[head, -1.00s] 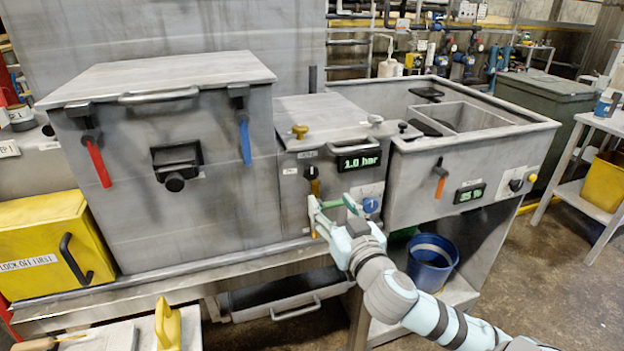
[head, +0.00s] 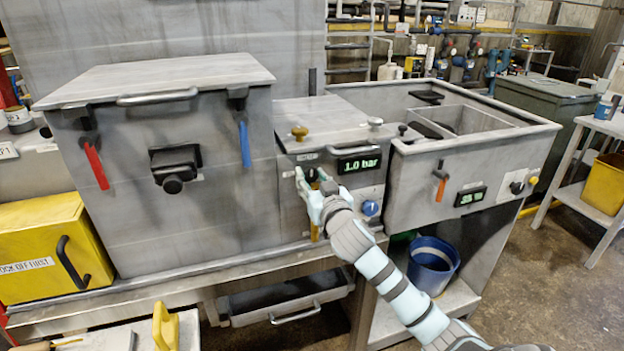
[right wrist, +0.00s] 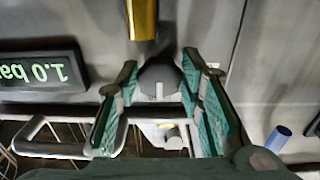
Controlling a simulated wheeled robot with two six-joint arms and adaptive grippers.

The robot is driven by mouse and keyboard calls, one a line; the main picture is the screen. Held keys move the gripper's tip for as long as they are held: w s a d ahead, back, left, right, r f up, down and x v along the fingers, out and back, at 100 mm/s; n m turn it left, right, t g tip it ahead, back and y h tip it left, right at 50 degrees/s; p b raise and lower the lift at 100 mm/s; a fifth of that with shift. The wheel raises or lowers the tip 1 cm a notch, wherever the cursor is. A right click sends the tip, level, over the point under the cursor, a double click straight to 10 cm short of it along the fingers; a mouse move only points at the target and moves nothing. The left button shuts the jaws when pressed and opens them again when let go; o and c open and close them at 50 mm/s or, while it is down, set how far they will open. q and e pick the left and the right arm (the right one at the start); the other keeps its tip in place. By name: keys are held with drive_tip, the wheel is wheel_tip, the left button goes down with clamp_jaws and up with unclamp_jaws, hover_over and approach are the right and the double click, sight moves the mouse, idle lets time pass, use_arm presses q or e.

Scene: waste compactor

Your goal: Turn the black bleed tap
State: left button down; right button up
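The black bleed tap (head: 311,173) is a dark round knob on the grey middle panel, left of the green "1.0 bar" display (head: 358,163). In the right wrist view, which is upside down, the black tap (right wrist: 158,76) shows a pale mark and sits between my fingers. My right gripper (head: 310,176) is at the tap, with one finger on each side. In the right wrist view the right gripper (right wrist: 159,72) is open, with a gap showing between each finger and the knob. My left gripper is not in view.
A yellow lever (head: 315,228) hangs just below the tap and also shows in the right wrist view (right wrist: 143,18). A brass knob (head: 299,132) is above, a blue knob (head: 370,207) lower right. A blue handle (head: 245,143) hangs on the big box to the left.

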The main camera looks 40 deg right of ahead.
drive_tip(key=c, duration=0.5)
drive_tip(key=shift+o, duration=0.2)
drive_tip(key=n+p, duration=0.3)
drive_tip(key=shift+r, duration=0.15)
drive_tip(key=n+p, duration=0.4)
drive_tip(key=shift+n, duration=0.3)
drive_tip(key=n+p, duration=0.2)
drive_tip(key=n, duration=0.2)
drive_tip(key=shift+d+p, duration=0.1)
drive_tip(key=shift+p, duration=0.25)
drive_tip(key=n+p, duration=0.2)
drive_tip(key=n, duration=0.2)
drive_tip(key=shift+n, duration=0.4)
